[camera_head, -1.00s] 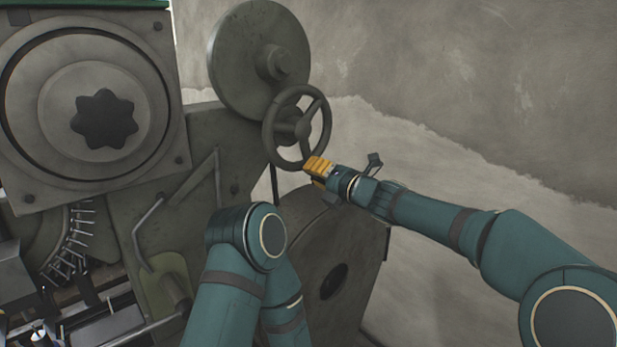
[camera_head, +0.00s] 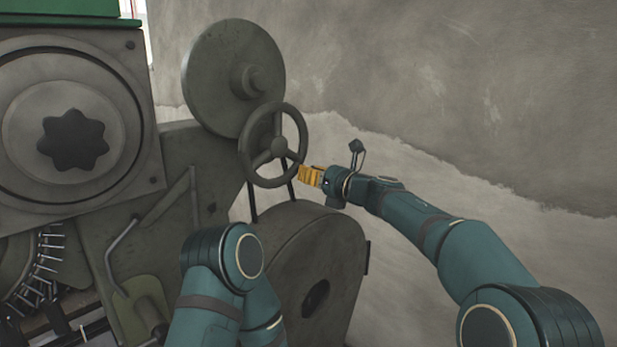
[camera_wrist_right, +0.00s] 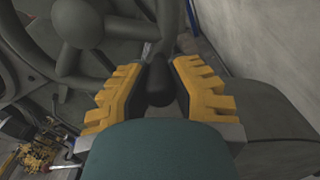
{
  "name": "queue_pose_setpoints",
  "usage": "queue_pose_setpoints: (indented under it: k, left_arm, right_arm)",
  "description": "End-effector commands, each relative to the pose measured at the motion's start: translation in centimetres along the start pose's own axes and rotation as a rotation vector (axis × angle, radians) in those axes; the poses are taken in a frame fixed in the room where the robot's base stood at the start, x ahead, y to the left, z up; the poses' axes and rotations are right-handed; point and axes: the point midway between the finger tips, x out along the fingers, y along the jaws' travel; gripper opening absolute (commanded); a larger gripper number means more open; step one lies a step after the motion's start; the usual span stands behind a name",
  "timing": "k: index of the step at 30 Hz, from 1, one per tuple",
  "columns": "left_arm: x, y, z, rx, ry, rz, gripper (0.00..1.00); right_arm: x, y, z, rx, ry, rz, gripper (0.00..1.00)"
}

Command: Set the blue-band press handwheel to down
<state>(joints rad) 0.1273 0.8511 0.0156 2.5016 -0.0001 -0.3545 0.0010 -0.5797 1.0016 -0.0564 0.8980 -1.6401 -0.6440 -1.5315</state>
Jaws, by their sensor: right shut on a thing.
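The grey three-spoke handwheel (camera_head: 249,166) is mounted on the press side, in front of a larger round disc. In the head view one spoke points up, one lower right and one lower left. My right gripper (camera_head: 302,174) is at the wheel's lower right edge. In the right wrist view its yellow fingers (camera_wrist_right: 160,82) are shut on the wheel's dark, round-ended handle (camera_wrist_right: 159,88). The wheel's hub (camera_wrist_right: 80,24) shows at upper left there. My left arm comes up at the bottom of the head view; its gripper is not visible. No blue band shows.
The press (camera_head: 22,206) fills the left, with a green band (camera_head: 60,13) along its top. The large disc (camera_head: 215,75) stands behind the wheel, and a rounded grey housing (camera_head: 335,245) is below it. Bare wall and free room lie to the right.

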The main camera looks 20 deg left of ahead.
Motion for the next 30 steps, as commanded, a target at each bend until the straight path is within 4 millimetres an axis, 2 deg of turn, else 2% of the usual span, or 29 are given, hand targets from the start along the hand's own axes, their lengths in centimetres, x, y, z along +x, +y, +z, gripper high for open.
queue_pose_setpoints:
  k: [15, 16, 18, 30]
  left_arm:
    - [-0.02, 0.01, 0.02, 0.0, 0.0, 0.0, 0.74]
    - [-0.02, 0.01, 0.02, 0.0, 0.0, 0.0, 0.74]
    - [-0.02, 0.01, 0.01, 0.0, 0.0, 0.0, 0.74]
    - [-0.02, 0.01, 0.0, 0.0, 0.0, 0.0, 0.74]
  right_arm:
    - [0.0, -0.08, 0.27, -0.019, -0.003, -0.001, 0.0]
    - [0.0, -0.07, 0.27, -0.019, -0.003, 0.0, 0.28]
    - [0.0, -0.07, 0.27, -0.019, -0.003, 0.0, 0.53]
    - [-0.3, -0.1, 0.25, -0.019, -0.001, 0.0, 0.55]
